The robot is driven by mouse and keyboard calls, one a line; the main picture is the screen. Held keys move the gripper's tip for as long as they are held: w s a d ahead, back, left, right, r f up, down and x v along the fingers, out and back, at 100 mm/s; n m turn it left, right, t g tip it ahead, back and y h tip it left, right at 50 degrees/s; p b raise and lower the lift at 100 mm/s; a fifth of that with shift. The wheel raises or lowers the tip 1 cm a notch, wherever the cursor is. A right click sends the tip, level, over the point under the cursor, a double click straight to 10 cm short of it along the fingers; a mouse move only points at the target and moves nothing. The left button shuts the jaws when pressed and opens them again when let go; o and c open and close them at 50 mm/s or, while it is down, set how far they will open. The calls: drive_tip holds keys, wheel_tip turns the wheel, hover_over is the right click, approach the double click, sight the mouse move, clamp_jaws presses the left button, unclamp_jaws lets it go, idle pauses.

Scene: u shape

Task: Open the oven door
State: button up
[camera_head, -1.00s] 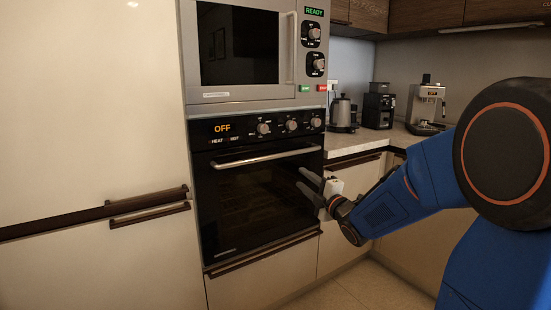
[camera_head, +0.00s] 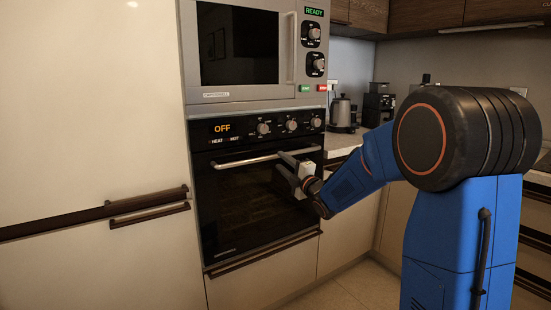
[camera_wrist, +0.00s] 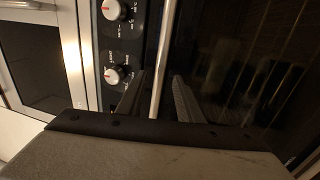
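The black oven door (camera_head: 240,205) is shut, below a control panel that reads OFF. Its silver bar handle (camera_head: 240,160) runs across the top of the door. My gripper (camera_head: 279,162) is at the right part of the handle, its two fingers pointing toward the door. In the wrist view my gripper (camera_wrist: 156,90) is open, and the handle (camera_wrist: 161,60) runs between the two spread fingers. Neither finger is seen pressed against the bar. The far ends of the fingers are dark against the door, so their depth past the bar is unclear.
A microwave (camera_head: 240,45) sits above the oven. A drawer handle (camera_head: 262,253) lies below it. A tall cream cabinet (camera_head: 90,120) stands left. A kettle (camera_head: 342,113) stands on the counter at right. Floor (camera_head: 350,288) is open in front.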

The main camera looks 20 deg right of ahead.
sight(277, 157)
drive_tip(key=shift+x, duration=2.7)
clamp_jaws()
